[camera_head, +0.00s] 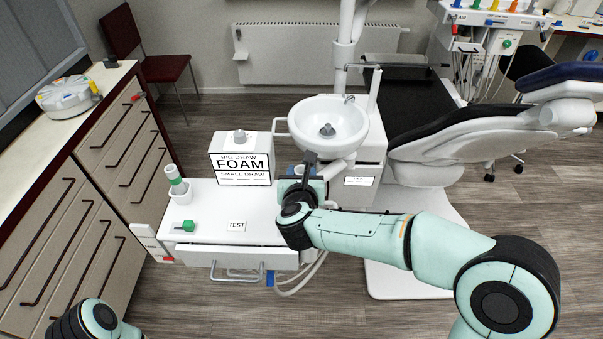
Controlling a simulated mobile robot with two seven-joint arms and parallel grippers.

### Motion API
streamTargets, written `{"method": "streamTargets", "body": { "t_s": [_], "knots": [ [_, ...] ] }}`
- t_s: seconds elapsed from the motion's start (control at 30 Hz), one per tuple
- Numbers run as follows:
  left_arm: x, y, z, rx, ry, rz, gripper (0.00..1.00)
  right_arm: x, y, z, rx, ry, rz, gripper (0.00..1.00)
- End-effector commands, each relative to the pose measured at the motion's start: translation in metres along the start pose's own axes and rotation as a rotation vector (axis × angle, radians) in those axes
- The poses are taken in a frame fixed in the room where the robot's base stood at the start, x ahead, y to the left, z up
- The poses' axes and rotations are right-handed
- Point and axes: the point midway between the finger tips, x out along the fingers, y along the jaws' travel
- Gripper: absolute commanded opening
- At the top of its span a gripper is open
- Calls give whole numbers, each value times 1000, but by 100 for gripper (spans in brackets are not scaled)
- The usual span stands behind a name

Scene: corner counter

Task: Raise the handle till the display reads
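A white box with a display panel (240,168) stands at the back of the white counter. Its panel reads "BIG DRAW", "FOAM" in large letters, and "SMALL DRAW". A small green-knobbed part (187,225) lies on the counter's front left. I cannot tell which part is the task's handle. My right gripper (310,164) is right of the display box, near the basin's underside; its fingers are too small and dark to judge. Only my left arm shows at bottom left.
A white basin (327,122) with a grey piece inside is just behind my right gripper. A "TEST" label (237,226) lies on the white counter (215,205). Drawers (75,210) stand left, a dental chair (480,130) right. Floor is open in front.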

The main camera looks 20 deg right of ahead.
Motion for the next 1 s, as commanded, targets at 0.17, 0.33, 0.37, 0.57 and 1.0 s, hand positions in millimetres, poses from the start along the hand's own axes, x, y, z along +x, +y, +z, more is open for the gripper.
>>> {"method": "streamTargets", "body": {
  "t_s": [0.17, 0.33, 0.37, 0.57, 1.0],
  "knots": [
    [0, 0, 0, 0, 0, 0, 49, 0, 0, 1, 0, -1, 0, 6],
    [-2, 1, 0, 0, 1, 0, 49, -2, 0, 4, 0, -1, 0, 6],
    [-3, 1, 0, 1, 1, 0, 49, -2, 0, 6, 0, -2, 0, 6],
    [-8, 4, -2, 1, 4, 1, 49, -6, 0, 15, 1, -2, 1, 6],
    [-20, 8, -4, 3, 9, 3, 49, -15, 0, 36, 1, -3, 1, 6]
  ]
}}
